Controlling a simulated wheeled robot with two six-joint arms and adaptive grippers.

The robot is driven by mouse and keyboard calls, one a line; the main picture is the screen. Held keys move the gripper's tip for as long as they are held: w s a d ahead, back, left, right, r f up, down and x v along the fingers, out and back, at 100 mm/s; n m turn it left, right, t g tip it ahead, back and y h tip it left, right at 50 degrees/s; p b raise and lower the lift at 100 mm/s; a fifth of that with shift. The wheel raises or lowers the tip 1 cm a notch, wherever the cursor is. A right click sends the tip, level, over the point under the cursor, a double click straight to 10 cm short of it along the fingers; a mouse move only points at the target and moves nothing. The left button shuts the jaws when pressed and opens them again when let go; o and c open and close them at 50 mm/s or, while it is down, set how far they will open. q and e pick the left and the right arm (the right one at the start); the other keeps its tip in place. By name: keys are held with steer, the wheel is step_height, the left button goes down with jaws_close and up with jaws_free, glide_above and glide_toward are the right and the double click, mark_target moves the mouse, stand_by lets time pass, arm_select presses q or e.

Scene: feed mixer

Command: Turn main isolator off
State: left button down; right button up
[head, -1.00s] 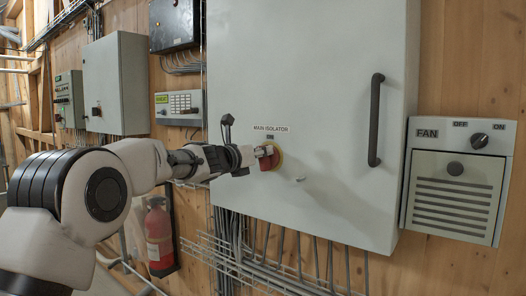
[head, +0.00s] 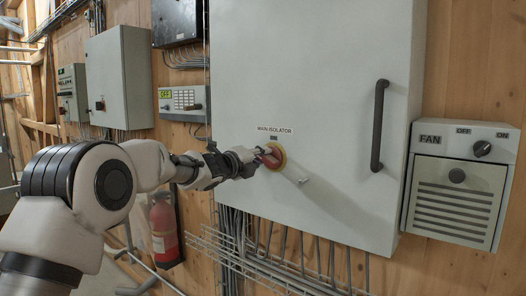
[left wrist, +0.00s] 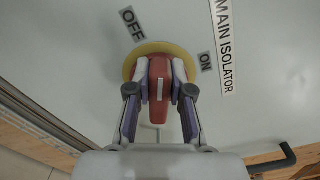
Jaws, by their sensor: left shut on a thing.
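The main isolator is a red knob (head: 271,157) on a yellow disc, low on the large grey cabinet door, below a MAIN ISOLATOR label (head: 275,130). My left gripper (head: 263,155) comes from the left and is shut on the knob. In the left wrist view the two fingers (left wrist: 160,88) clasp the red knob's (left wrist: 158,112) sides. Its white line runs straight up the picture, between the OFF label (left wrist: 132,25) and the ON label (left wrist: 206,62), nearer OFF's direction. The fingers hide part of the yellow disc (left wrist: 154,48). My right gripper is not in view.
The cabinet has a dark vertical handle (head: 378,125) and a small keylike part (head: 304,181). A fan box (head: 459,183) is at right. A keypad panel (head: 184,98) with a yellow display, a fire extinguisher (head: 163,232) and a wire tray (head: 262,263) with cables are near my arm.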

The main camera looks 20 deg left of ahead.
arm_select(q)
steer(key=n+p, duration=0.1)
steer(key=n, duration=0.1)
steer(key=n+p, duration=0.1)
steer(key=n, duration=0.1)
steer(key=shift+a+f+n, duration=0.1)
steer(key=shift+f+n, duration=0.25)
steer(key=shift+n, duration=0.05)
stand_by(0.4)
steer(key=c, duration=1)
jaws_free()
steer(key=shift+c, duration=0.2)
steer(key=v, duration=1.1)
steer(key=shift+s+a, duration=0.15)
steer(key=shift+s, duration=0.25)
